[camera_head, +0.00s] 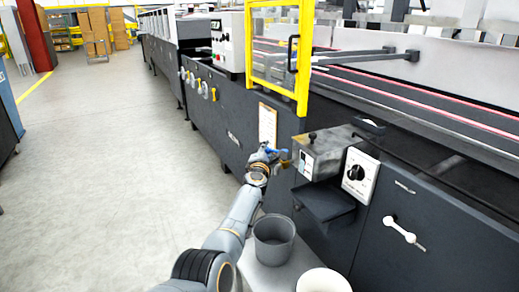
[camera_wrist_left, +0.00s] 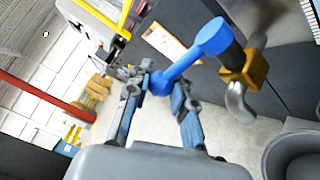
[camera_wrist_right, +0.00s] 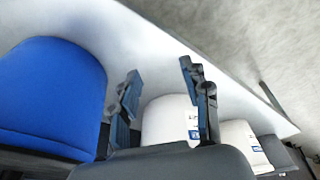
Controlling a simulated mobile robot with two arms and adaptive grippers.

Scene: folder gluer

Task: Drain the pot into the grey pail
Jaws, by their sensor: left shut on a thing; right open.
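The pot (camera_head: 328,152) is a grey metal box on the machine's side. A brass tap (camera_wrist_left: 253,70) with a curved silver spout (camera_wrist_left: 238,102) and blue lever (camera_wrist_left: 185,62) sits at its left. My left gripper (camera_head: 270,153) is shut on the lever's rounded end, also seen in the left wrist view (camera_wrist_left: 158,88). No liquid shows at the spout. The grey pail (camera_head: 273,241) stands upright on a light grey surface, lower and nearer; its rim shows in the left wrist view (camera_wrist_left: 290,140). My right gripper (camera_wrist_right: 163,85) is open, seen only in its wrist view, with nothing between its fingers.
A white round container (camera_head: 322,282) stands right of the pail. A dark tray (camera_head: 324,205) juts out below the pot, beside a dial box (camera_head: 359,174). A yellow-framed guard (camera_head: 278,50) rises above. The right wrist view shows a blue container (camera_wrist_right: 50,95) and white ones (camera_wrist_right: 168,120).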

